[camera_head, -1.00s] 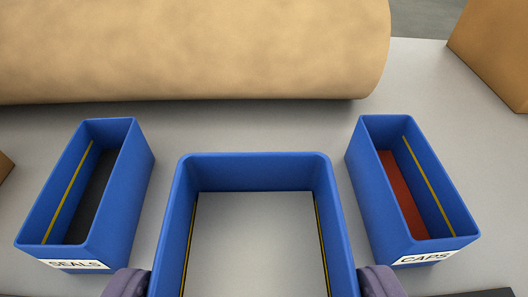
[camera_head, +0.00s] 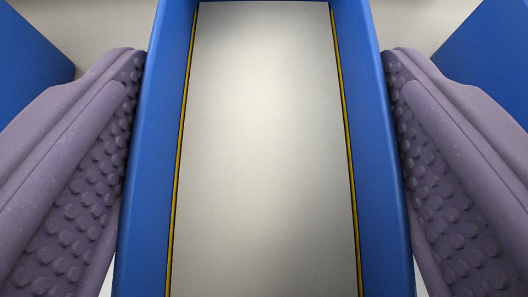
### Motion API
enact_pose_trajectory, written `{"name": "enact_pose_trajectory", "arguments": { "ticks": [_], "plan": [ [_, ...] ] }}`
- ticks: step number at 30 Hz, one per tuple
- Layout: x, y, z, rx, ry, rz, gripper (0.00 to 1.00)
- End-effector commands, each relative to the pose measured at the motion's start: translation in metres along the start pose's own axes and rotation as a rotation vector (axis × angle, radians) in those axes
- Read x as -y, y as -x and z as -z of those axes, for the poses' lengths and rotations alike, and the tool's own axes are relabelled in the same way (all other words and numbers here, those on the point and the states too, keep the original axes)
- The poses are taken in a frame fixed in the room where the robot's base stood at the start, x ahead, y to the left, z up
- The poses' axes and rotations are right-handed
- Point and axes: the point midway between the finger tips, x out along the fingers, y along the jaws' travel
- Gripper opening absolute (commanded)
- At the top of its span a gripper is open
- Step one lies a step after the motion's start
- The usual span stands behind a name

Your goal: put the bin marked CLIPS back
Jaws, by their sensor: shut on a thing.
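A blue bin (camera_head: 381,170) fills the middle of the view, seen from above, with a yellow line along each inner side wall and a pale grey inside. Its label is out of view, so I cannot read its marking. My gripper (camera_head: 264,62) has one purple, studded finger on each side of this bin, pressed against its outer side walls. It is shut on the bin. I cannot tell whether the bin rests on the surface or is raised.
Parts of a blue bin on the left (camera_head: 28,50) and a blue bin on the right (camera_head: 488,62) show beyond my fingers. Pale grey surface (camera_head: 425,22) shows in narrow gaps between them and the middle bin.

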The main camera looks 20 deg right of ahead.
Motion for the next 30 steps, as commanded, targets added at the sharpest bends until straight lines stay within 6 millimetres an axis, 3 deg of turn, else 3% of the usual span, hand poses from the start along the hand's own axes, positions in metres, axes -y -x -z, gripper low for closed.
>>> {"name": "enact_pose_trajectory", "arguments": {
  "ticks": [3, 13, 14, 17, 30],
  "plan": [
    [-0.0006, -0.0057, -0.0109, -0.001, -0.001, -0.001, 0.33],
    [-0.0004, -0.0073, -0.0134, -0.002, 0.000, -0.001, 0.33],
    [-0.0003, -0.0076, -0.0140, -0.001, 0.000, -0.001, 0.76],
    [-0.0003, -0.0071, -0.0131, -0.001, 0.000, -0.001, 0.99],
    [-0.0003, -0.0070, -0.0129, -0.001, 0.000, -0.001, 1.00]
  ]
}}
